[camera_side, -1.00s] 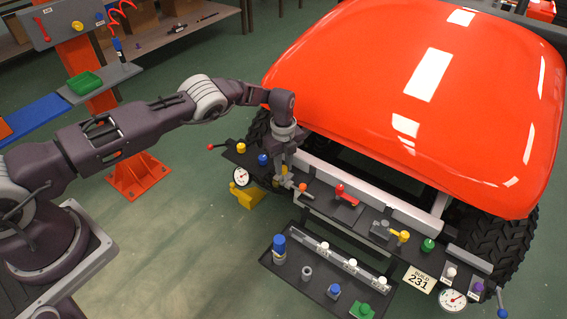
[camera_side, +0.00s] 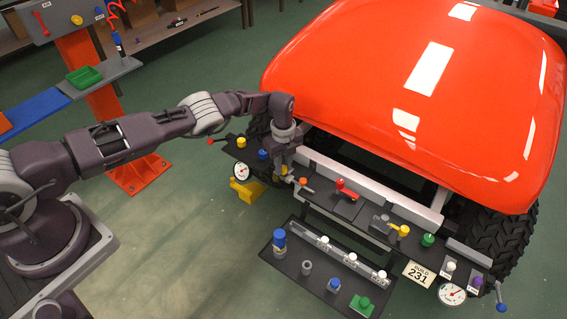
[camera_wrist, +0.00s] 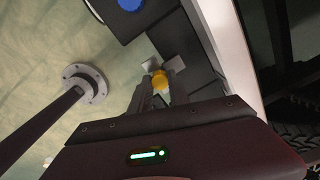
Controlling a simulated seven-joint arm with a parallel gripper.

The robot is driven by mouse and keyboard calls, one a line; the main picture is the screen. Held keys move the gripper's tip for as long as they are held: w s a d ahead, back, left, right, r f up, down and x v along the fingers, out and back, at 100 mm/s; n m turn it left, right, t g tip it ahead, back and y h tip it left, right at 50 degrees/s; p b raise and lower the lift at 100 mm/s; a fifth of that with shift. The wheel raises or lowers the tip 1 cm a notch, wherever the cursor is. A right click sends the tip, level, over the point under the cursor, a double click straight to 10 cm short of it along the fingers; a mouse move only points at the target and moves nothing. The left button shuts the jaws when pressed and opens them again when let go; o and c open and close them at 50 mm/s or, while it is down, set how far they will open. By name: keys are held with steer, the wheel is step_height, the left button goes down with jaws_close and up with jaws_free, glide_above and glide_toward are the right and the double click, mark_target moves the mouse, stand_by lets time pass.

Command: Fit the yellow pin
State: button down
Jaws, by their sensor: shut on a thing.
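A yellow pin (camera_wrist: 160,80) shows in the wrist view between the two fingertips of my gripper (camera_wrist: 162,86). My gripper is shut on it. In the side view my gripper (camera_side: 285,175) points down at the left part of the dark front panel (camera_side: 325,198), just left of an orange knob (camera_side: 303,182). Pale flat pieces lie close beside the pin in the wrist view. I cannot tell whether the pin is inside a hole or above it.
A blue knob (camera_side: 263,155), a yellow knob (camera_side: 242,142) and a gauge (camera_side: 241,170) are left of my gripper. A red handle (camera_side: 345,188) stands to the right. The orange hood (camera_side: 400,90) rises behind. A lower tray (camera_side: 291,262) holds several parts.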

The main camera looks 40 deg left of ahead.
steer(key=shift+s+f, duration=0.1)
steer(key=shift+f, duration=0.3)
steer(key=shift+d, duration=0.1)
steer(key=c, duration=1.2)
jaws_free()
steer(key=shift+o, duration=0.2)
